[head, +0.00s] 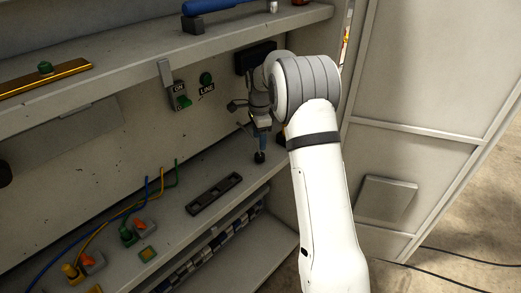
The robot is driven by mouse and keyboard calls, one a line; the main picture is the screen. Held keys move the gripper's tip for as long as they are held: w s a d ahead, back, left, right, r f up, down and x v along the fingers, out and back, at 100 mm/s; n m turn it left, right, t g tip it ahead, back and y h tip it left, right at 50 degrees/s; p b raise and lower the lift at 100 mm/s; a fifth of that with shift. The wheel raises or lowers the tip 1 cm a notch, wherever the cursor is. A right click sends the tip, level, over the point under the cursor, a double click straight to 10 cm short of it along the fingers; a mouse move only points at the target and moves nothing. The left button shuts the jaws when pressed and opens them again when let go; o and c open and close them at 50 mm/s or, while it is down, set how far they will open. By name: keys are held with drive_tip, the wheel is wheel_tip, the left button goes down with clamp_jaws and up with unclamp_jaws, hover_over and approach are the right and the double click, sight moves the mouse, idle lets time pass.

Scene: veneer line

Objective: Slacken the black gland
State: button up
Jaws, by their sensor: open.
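A small round black piece (259,157), which looks like the black gland, sits on the grey bench shelf near its right end. My gripper (262,141) points down right above it, with a bluish part showing between the gripper and the black piece. The gripper is open. It is small and partly hidden by my wrist, so I cannot tell whether the fingers stand around the gland or just over it. My white arm reaches in from the lower right.
A dark slotted strip (214,194) lies left of the gland. Green, orange and yellow fittings (128,235) with coloured cables stand further left. The back panel carries an ON switch (179,97) and a green LINE lamp (206,79). An upper shelf (130,68) overhangs; a grey cabinet (425,120) stands right.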

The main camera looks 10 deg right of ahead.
sight(260, 154)
wheel_tip(260, 154, down, 7)
drive_tip(key=shift+p, duration=0.65)
drive_tip(key=shift+c, duration=0.3)
drive_tip(key=c, duration=0.9)
